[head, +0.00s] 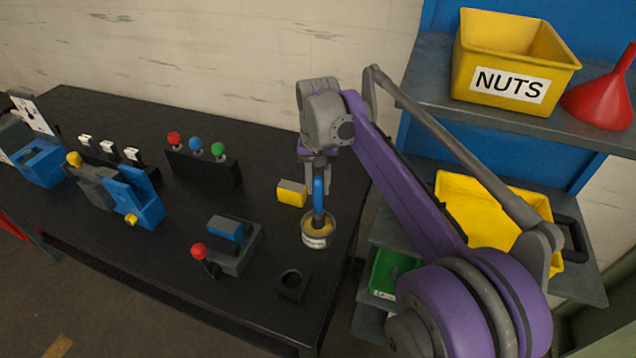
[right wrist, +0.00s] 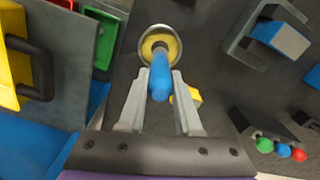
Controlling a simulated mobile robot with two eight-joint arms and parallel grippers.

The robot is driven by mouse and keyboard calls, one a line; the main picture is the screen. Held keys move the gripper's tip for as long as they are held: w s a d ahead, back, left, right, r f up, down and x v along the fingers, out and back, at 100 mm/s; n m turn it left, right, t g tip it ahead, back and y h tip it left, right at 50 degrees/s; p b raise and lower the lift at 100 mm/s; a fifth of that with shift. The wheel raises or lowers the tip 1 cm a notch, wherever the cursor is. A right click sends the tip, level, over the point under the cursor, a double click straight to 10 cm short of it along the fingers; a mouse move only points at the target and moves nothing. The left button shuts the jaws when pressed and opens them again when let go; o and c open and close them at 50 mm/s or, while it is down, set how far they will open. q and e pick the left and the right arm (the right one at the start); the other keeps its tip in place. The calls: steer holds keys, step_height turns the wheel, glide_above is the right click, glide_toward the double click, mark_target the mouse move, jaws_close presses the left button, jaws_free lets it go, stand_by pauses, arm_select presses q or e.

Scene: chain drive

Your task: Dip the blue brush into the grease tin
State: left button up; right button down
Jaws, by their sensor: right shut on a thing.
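My right gripper (head: 317,186) points down near the right side of the black table and is shut on the blue brush (head: 319,198). The brush is upright, its blue handle between the two fingers, as the right wrist view (right wrist: 159,78) also shows. The round grease tin (head: 315,241), with yellow grease and a pale label, stands on the table directly below. The brush's lower end overlaps the tin's mouth; how deep it sits cannot be told. In the right wrist view the tin (right wrist: 172,37) lies just beyond the fingertips. My left gripper is out of view.
A yellow-and-grey block (head: 291,193) stands close to the tin's left. A black holder with a round hole (head: 291,283) is in front, and a red-knobbed fixture (head: 233,246) is further left. Shelves with a yellow NUTS bin (head: 512,60) and a red funnel (head: 603,95) stand right.

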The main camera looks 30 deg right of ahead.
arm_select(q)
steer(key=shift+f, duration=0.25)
arm_select(e)
steer(key=shift+f, duration=0.4)
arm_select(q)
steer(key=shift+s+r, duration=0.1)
arm_select(e)
steer(key=shift+f, duration=0.1)
stand_by(0.9)
steer(key=shift+r+p, duration=1.95)
steer(key=shift+r, duration=1.65)
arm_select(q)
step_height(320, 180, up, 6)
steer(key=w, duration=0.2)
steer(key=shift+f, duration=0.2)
arm_select(e)
steer(key=shift+f, duration=0.1)
